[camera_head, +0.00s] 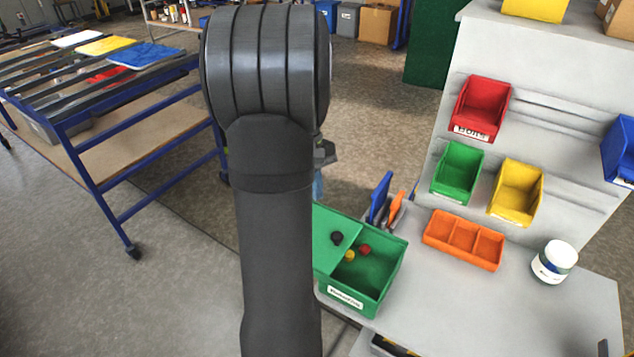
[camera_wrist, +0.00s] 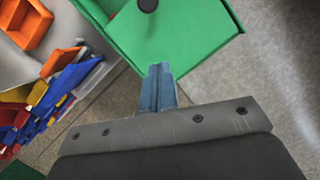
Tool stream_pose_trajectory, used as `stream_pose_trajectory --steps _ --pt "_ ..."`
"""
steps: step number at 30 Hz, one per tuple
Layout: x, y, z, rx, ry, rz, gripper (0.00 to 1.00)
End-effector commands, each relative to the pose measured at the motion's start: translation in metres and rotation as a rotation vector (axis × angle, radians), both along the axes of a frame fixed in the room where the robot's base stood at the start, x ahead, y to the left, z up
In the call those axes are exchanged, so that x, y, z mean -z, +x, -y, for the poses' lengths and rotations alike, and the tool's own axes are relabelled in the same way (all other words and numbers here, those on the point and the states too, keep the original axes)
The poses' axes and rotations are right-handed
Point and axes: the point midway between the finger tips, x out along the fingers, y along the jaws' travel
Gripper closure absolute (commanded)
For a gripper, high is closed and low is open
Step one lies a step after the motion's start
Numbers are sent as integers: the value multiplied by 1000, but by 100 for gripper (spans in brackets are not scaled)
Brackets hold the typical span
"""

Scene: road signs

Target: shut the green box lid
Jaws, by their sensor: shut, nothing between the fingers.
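The green box (camera_head: 372,298) stands on the left part of the grey table, with a white label on its front. Its green lid (camera_head: 322,228) covers only the left part, and the right part is open. A black knob (camera_head: 337,238) sits on the lid. Small red and yellow pieces (camera_head: 365,250) show inside. My gripper (camera_wrist: 159,68) is shut and empty, its bluish fingers together by the lid's edge in the wrist view; I cannot tell whether they touch. The lid (camera_wrist: 185,35) fills the top there. My arm hides the lid's left end in the head view.
An orange divided tray (camera_head: 462,240) and a white jar (camera_head: 554,262) stand right of the box. Blue and orange tools (camera_head: 385,205) are behind it. Red, green and yellow bins (camera_head: 516,190) hang on the grey panel. The table front between box and jar is clear.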

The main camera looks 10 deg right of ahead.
Motion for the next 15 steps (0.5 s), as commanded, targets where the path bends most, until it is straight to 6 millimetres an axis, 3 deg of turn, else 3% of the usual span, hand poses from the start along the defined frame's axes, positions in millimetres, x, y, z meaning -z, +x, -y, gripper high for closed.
stream_pose_trajectory --steps 8,15 --pt "57 -19 6 2 1 -4 100" --pt "59 -48 16 2 0 2 100"
